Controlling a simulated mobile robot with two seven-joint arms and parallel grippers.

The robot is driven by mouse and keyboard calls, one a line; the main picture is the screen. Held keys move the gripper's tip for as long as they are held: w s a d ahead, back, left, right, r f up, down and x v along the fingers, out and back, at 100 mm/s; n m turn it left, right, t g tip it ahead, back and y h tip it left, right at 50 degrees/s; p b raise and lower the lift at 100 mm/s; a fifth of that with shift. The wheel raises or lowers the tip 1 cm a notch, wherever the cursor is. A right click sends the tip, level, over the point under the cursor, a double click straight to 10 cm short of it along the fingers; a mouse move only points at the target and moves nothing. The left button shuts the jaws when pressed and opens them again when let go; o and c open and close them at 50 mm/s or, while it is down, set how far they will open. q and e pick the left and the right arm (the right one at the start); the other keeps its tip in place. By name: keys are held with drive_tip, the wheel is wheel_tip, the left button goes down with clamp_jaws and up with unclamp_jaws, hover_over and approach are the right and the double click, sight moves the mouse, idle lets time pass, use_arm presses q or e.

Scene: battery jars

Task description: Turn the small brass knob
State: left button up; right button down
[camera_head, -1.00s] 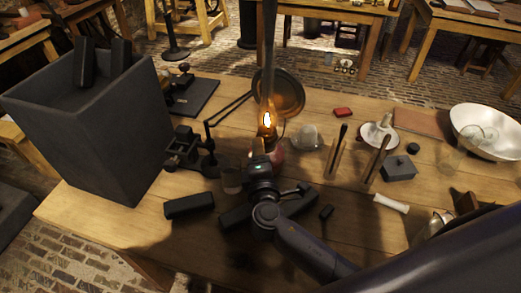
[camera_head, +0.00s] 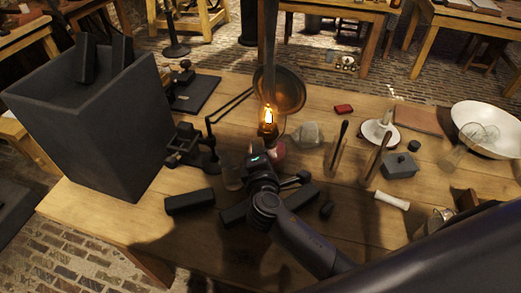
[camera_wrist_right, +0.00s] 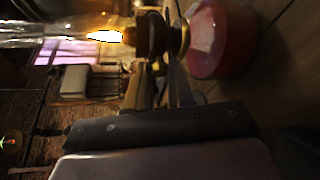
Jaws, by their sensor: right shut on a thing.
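An oil lamp stands on the workbench with a lit flame (camera_head: 268,117), a dark brass burner (camera_wrist_right: 153,34) and a reddish glass base (camera_head: 277,152). The base also shows at the upper right of the right wrist view (camera_wrist_right: 218,38), where the lamp lies sideways in the picture. My right gripper (camera_wrist_right: 166,60) reaches the burner from the front, its fingers closed beside it. The small brass knob is hidden between the fingertips, so I cannot make out its outline. In the head view my right wrist covers the fingertips. My left gripper is not in view.
A round reflector (camera_head: 290,88) stands behind the flame. A tall dark box (camera_head: 90,125) is at the left. Black blocks (camera_head: 190,202) lie in front of the lamp.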

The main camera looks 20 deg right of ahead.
drive_tip(key=shift+w+a+r+n+g+h, duration=0.15)
drive_tip(key=shift+n+g+h, duration=0.3)
drive_tip(key=shift+n+g, duration=0.75)
drive_tip(key=shift+w+r+n+g+h, duration=0.1)
drive_tip(key=shift+r+n+g+h, duration=0.25)
drive_tip(key=shift+n+g, duration=0.8)
drive_tip(key=shift+f+n, duration=0.1)
drive_tip(key=shift+n, duration=0.25)
drive_tip(key=c, duration=1)
unclamp_jaws()
